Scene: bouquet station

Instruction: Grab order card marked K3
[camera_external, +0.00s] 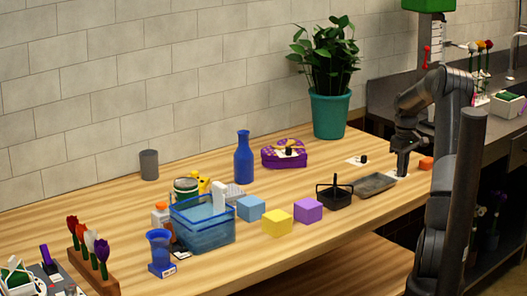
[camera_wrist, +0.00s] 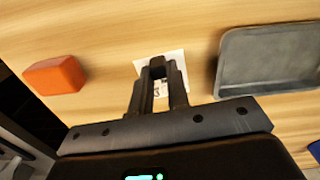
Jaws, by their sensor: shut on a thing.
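A white order card (camera_wrist: 174,56) lies flat under my gripper (camera_wrist: 157,68) in the wrist view. A dark knob stands on it between my fingertips, and my fingers are shut on that knob. Part of a printed mark that looks like a 3 shows between the fingers; the rest is hidden. In the external view my gripper (camera_external: 402,172) points down at the card (camera_external: 391,175) near the counter's right end. The card appears to be resting on the wood.
A grey tray (camera_external: 377,185) is close beside the card, and an orange block (camera_external: 426,163) is on the other side. Another white card with a dark knob (camera_external: 364,159) lies farther back. A purple box (camera_external: 284,154) and a potted plant (camera_external: 328,115) stand behind.

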